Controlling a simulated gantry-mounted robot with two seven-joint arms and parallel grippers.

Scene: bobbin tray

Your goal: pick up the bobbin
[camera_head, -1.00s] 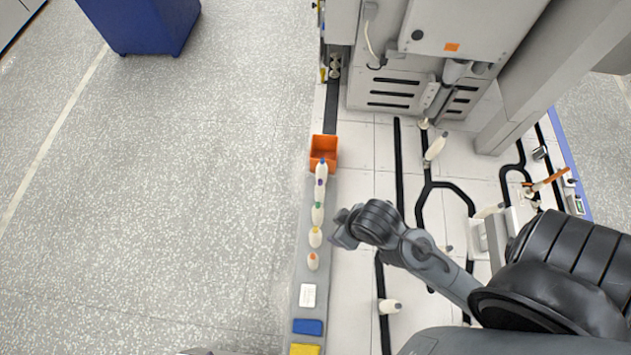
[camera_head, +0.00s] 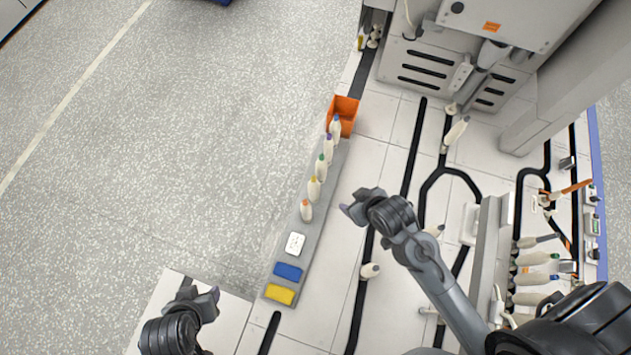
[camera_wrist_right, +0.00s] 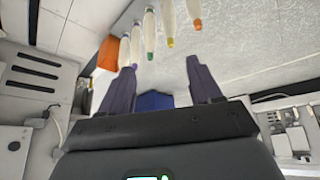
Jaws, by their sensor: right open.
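Several cream bobbins stand in a row on a grey strip (camera_head: 325,215). Their tips are orange (camera_head: 306,211), yellow (camera_head: 314,190), green (camera_head: 320,167), purple (camera_head: 328,147) and blue (camera_head: 336,128). My right gripper (camera_head: 354,207) is open and empty, to the right of the row and apart from it. In the right wrist view its two fingers (camera_wrist_right: 161,72) are spread. The orange-tipped bobbin (camera_wrist_right: 193,12) and the others show beyond them at the top. My left gripper (camera_head: 202,294) is at the lower left, its fingertips apart, far from the bobbins.
An orange bin (camera_head: 345,106) stands at the row's far end. A white plate (camera_head: 295,243), a blue block (camera_head: 288,271) and a yellow block (camera_head: 280,293) sit at its near end. Loose bobbins (camera_head: 370,270) lie on the white floor. A grey machine stands at the back.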

